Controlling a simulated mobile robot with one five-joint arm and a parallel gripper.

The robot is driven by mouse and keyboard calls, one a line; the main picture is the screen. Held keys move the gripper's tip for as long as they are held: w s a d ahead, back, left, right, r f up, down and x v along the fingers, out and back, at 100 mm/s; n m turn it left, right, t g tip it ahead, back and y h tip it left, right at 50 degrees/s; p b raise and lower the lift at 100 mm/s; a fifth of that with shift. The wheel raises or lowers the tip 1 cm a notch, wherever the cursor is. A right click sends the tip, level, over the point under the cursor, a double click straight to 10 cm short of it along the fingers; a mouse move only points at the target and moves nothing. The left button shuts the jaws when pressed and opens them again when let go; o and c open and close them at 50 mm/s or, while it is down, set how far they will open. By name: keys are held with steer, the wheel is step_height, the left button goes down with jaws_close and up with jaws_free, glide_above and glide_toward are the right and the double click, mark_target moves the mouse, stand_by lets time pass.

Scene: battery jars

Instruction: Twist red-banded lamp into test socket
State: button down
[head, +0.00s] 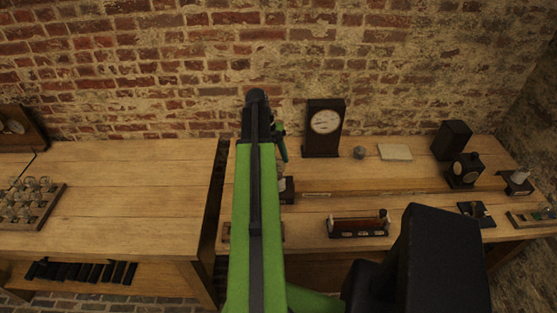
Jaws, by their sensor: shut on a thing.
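My gripper (280,152) is over the right-hand bench, near its left end. Only a dark green part of it shows past the right side of my green arm. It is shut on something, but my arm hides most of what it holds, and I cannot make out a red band. A small dark block (287,189) stands on the bench just below the gripper in the picture, partly behind the arm. I cannot tell whether it is the test socket, or whether the held thing touches it.
A tray of glass lamps (60,190) lies on the left bench (150,190). A gap separates it from the right bench (315,215). A clock-like meter (324,128), a coil on a base (358,225), a dark box (452,140) and a round-faced instrument (465,170) stand there.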

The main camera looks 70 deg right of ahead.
steer(key=shift+m+y, duration=0.4)
steer(key=shift+m, duration=0.8)
steer(key=shift+t, duration=0.3)
steer(key=m+y, duration=0.1)
steer(key=m, duration=0.2)
steer(key=shift+d+t, duration=0.1)
steer(key=shift+t, duration=0.3)
steer(key=m, duration=0.2)
steer(key=shift+m+t+y, duration=0.3)
steer(key=shift+t, duration=0.1)
steer(key=c, duration=0.6)
jaws_free()
steer(key=p+v, duration=1.6)
steer(key=v, duration=0.1)
steer(key=shift+r, duration=0.15)
